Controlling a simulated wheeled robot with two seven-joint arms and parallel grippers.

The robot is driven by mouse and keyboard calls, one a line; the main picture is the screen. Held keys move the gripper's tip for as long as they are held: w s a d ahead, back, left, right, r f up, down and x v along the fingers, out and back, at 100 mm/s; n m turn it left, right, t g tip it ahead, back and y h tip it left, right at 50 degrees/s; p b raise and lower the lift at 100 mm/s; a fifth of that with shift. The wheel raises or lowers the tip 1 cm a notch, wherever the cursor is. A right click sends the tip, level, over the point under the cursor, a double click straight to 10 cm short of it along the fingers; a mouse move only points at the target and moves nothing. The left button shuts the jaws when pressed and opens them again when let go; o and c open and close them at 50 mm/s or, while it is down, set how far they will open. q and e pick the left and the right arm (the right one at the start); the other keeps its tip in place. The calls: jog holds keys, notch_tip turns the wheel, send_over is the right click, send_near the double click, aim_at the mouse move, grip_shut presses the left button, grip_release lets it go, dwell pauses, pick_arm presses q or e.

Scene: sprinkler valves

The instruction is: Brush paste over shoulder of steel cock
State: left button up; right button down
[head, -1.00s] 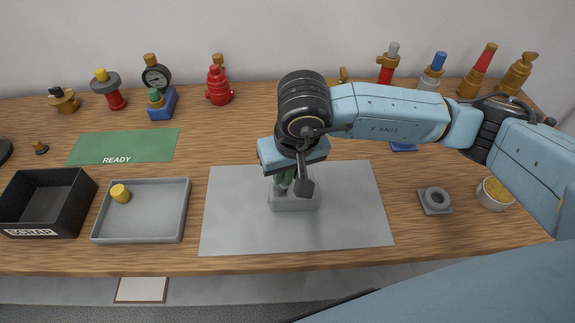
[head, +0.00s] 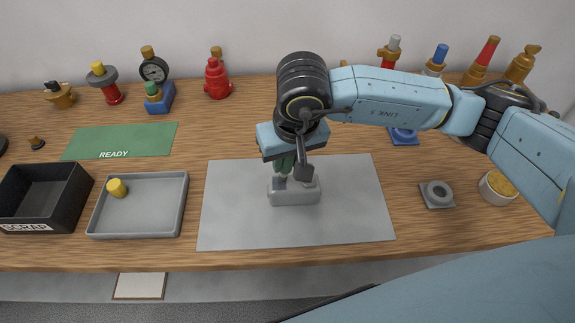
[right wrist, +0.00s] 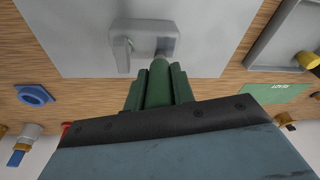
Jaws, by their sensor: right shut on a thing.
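My right gripper (head: 288,166) is shut on a green-handled tool, whose handle (right wrist: 158,82) shows between the fingers in the right wrist view. The tool points down, and I cannot make out its tip. A light grey block (head: 296,194) stands on the grey mat just under the gripper; it also shows in the right wrist view (right wrist: 146,38). A small grey metal part (head: 281,183) shows at the block, partly hidden by the gripper; I cannot tell whether the tool touches it or whether paste is on it. My left gripper is out of view.
A round tub of yellowish paste (head: 497,188) and a grey square with a ring (head: 437,194) lie at the right. A grey tray (head: 139,232) with a yellow piece and a black scrap box (head: 43,211) stand left. Several valves line the back. The mat (head: 230,230) is otherwise clear.

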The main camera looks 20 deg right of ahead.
dwell(0.7)
jog(key=shift+s+a+b, duration=0.3)
jog(key=shift+s+a, duration=0.6)
jog(key=shift+a, duration=0.15)
jog(key=shift+w, duration=0.1)
jog(key=shift+w+d+b, duration=0.2)
jog(key=shift+w+b, duration=0.2)
jog(key=shift+w, duration=0.15)
jog(key=shift+w+d+b, duration=0.2)
jog(key=shift+w+b, duration=0.2)
jog(key=shift+w, duration=0.15)
jog(key=shift+s, duration=0.1)
jog(key=shift+s+a, duration=0.2)
jog(key=shift+s, duration=0.35)
jog(key=shift+s+a, duration=0.15)
jog(key=shift+s, duration=0.4)
jog(key=shift+w+b, duration=0.1)
jog(key=shift+b, duration=0.2)
